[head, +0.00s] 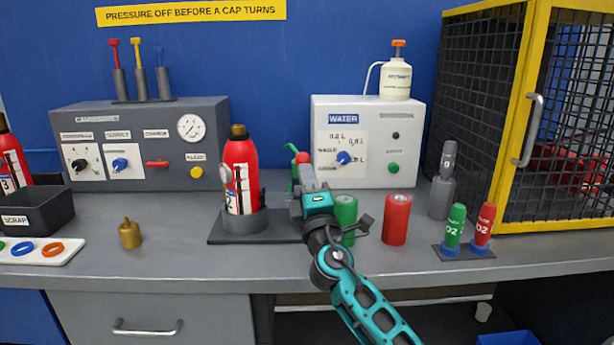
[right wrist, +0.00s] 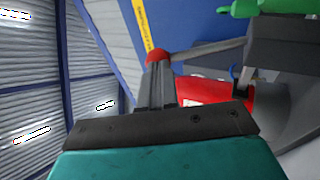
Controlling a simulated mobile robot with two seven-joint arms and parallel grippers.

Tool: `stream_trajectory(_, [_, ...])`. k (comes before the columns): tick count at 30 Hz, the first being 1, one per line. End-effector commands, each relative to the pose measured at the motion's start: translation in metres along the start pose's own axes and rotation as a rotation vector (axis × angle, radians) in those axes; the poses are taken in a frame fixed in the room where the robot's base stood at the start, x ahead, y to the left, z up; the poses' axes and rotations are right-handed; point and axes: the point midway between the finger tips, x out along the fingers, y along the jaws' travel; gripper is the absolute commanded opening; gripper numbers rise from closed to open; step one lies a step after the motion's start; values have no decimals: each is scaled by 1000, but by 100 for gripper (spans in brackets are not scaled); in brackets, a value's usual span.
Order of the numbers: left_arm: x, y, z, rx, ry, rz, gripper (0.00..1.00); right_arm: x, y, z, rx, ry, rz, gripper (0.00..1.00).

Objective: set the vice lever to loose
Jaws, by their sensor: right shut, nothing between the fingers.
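The vice stands on the bench on a dark base plate (head: 225,238), with a grey collar (head: 245,222) around the foot of an upright red extinguisher (head: 241,165). The lever's red knob (head: 302,157) shows just beyond the fingertips of my right gripper (head: 308,178). In the right wrist view the red knob (right wrist: 157,54) is at the tips of my right gripper (right wrist: 158,88), and a grey lever bar (right wrist: 210,52) runs right from it. The fingers are shut with nothing between them; whether they touch the knob I cannot tell. My gripper hides part of the vice. My left gripper is out of view.
A green cylinder (head: 345,212) and a red cylinder (head: 397,220) stand close to the right of my gripper. A brass cap (head: 130,234) stands at the left. The white water box (head: 405,150) is behind. Bare bench (head: 180,225) lies left of the vice.

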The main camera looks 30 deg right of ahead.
Motion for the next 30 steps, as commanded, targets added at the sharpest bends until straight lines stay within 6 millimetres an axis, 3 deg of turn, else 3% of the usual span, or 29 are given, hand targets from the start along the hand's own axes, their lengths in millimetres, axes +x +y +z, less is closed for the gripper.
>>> stream_trajectory(8, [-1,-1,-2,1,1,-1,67,0,1,0,1,0,-2,0])
stream_trajectory(14, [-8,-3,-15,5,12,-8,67,6,7,1,8,-1,-35,0])
stream_trajectory(22, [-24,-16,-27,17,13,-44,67,24,16,4,22,-1,-139,0])
stream_trajectory(30, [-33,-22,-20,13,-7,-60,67,50,18,8,24,-2,-133,0])
